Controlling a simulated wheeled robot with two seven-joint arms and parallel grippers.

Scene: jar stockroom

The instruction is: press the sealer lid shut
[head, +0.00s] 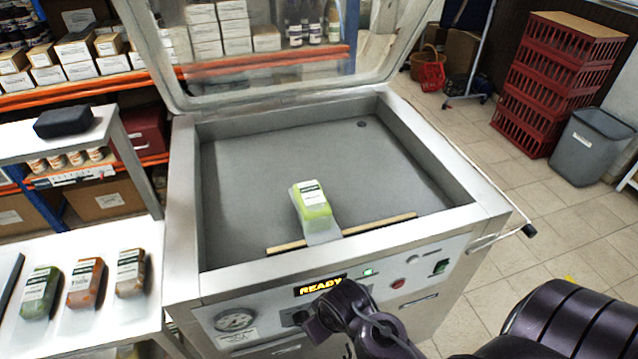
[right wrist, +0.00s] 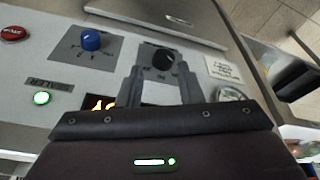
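The sealer (head: 190,215) stands in the middle of the head view. Its clear lid (head: 165,45) is raised and tilted back, with the chamber open to view. A green pouch (head: 313,205) with a white label lies in the chamber, its near end across the pale sealing bar (head: 390,223). My right gripper (head: 308,318) is low in front of the control panel, well away from the lid. In the right wrist view its two fingers (right wrist: 160,88) are apart with nothing held between them, facing the panel. The left gripper is not in view.
The panel has a lit READY display (head: 320,286), a gauge (head: 235,320), a red button (head: 398,283) and a blue knob (right wrist: 91,40). Several pouches lie on the white table (head: 90,335) at left. Stacked red crates (head: 555,75) and a grey bin (head: 588,145) stand at right.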

